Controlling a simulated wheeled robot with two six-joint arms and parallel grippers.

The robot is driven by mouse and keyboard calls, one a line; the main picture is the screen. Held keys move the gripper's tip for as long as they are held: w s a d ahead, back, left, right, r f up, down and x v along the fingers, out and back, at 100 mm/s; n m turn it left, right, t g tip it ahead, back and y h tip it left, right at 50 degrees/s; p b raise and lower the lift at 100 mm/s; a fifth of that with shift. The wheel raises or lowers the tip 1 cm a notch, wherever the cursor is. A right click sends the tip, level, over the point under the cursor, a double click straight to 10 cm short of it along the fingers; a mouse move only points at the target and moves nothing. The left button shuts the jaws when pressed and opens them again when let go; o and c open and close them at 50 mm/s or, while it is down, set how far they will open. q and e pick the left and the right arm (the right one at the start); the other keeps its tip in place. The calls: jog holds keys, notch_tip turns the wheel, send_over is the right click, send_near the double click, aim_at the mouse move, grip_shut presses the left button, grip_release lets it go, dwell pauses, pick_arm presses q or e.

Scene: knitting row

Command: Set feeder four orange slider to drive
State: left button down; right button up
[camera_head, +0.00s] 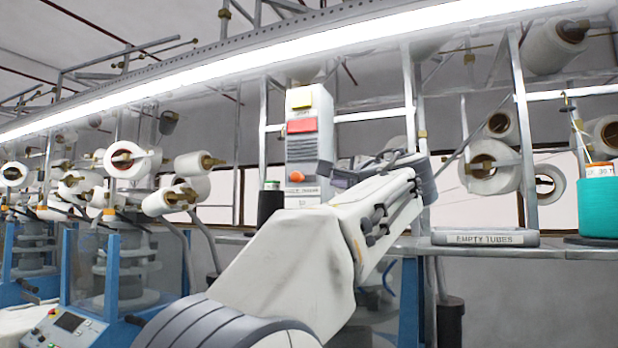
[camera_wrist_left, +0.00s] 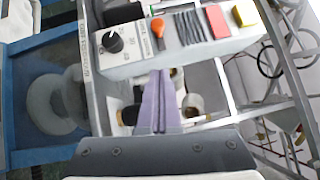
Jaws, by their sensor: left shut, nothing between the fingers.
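A small orange slider (camera_head: 296,176) sits below the ribs. In the left wrist view the slider (camera_wrist_left: 158,27) is an orange knob on the unit's face, beside the ribs. My left gripper (camera_head: 340,179) is at the lower right of the unit. Its fingers (camera_wrist_left: 163,73) are shut and empty, with their tips a little below the slider in the wrist view. I cannot tell whether they touch the unit. My right gripper is not in view.
A black dial (camera_wrist_left: 112,42) sits near the slider. A dark spool (camera_head: 270,206) stands left of the unit's base. A tray labelled empty tubes (camera_head: 485,238) and a teal cone (camera_head: 598,212) stand on the right. White yarn reels (camera_head: 126,159) crowd the left.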

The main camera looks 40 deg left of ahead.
pick_arm(q)
jog(key=p, duration=0.6)
send_near(302, 178)
jog(key=w, duration=0.4)
jog(key=a, duration=0.1)
jog(key=a+p, duration=0.1)
jog(key=a, duration=0.3)
jog(key=shift+s+r+p, duration=0.1)
jog(key=shift+r+p, duration=0.25)
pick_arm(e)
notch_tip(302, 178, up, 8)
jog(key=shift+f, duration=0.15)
pick_arm(q)
jog(key=shift+d, duration=0.1)
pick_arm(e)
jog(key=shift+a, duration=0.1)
